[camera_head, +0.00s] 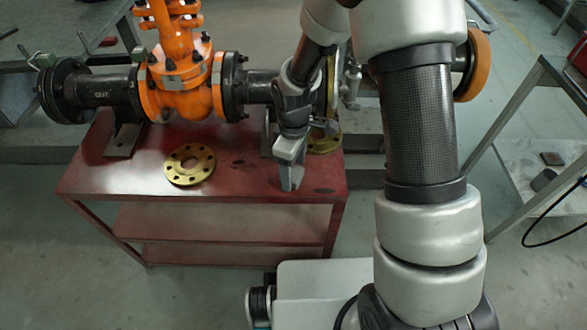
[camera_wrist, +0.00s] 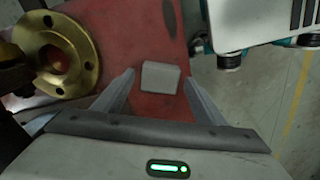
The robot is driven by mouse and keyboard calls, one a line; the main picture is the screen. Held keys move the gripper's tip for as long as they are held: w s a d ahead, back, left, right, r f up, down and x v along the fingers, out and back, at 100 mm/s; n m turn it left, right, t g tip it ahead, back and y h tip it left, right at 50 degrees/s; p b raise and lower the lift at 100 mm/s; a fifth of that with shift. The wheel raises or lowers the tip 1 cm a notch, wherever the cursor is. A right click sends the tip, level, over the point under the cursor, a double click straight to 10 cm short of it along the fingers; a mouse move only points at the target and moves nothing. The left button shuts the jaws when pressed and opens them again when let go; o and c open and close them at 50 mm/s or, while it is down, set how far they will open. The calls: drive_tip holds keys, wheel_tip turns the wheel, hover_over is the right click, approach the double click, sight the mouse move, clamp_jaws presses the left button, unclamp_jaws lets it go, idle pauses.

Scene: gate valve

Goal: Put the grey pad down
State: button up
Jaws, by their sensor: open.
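The grey pad (camera_wrist: 160,77) is a small pale block in the wrist view. It appears to lie on the red table top (camera_wrist: 95,18), near the table's edge. My gripper (camera_wrist: 159,80) is open, with one finger on each side of the pad. A gap shows between the pad and each finger. In the head view my gripper (camera_head: 290,178) points down at the front right part of the red table (camera_head: 240,180). I cannot make out the pad there, and the gripper likely hides it.
An orange gate valve (camera_head: 185,75) with black pipe ends stands along the table's back. One brass flange (camera_head: 190,163) lies left of my gripper, another (camera_head: 323,140) just behind it to the right. A brass flange (camera_wrist: 82,72) also shows in the wrist view. The table's front edge is close.

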wheel_tip(320, 180, up, 10)
drive_tip(key=p, duration=0.3)
wheel_tip(320, 180, up, 16)
drive_tip(key=f+m+t, duration=0.1)
drive_tip(key=m+t, duration=0.1)
drive_tip(key=m, duration=0.3)
hover_over(294, 173)
drive_tip(key=s+d, duration=0.5)
drive_tip(key=d, duration=0.2)
drive_tip(key=s+d+r+m+t, duration=0.45)
drive_tip(key=s+r+m, duration=0.35)
drive_tip(key=s+r, duration=0.3)
wheel_tip(294, 173, up, 18)
drive_tip(key=p, duration=2)
drive_tip(key=shift+s+d+r+g, duration=0.25)
drive_tip(key=shift+s+d+g, duration=0.15)
drive_tip(key=shift+d+g, duration=0.05)
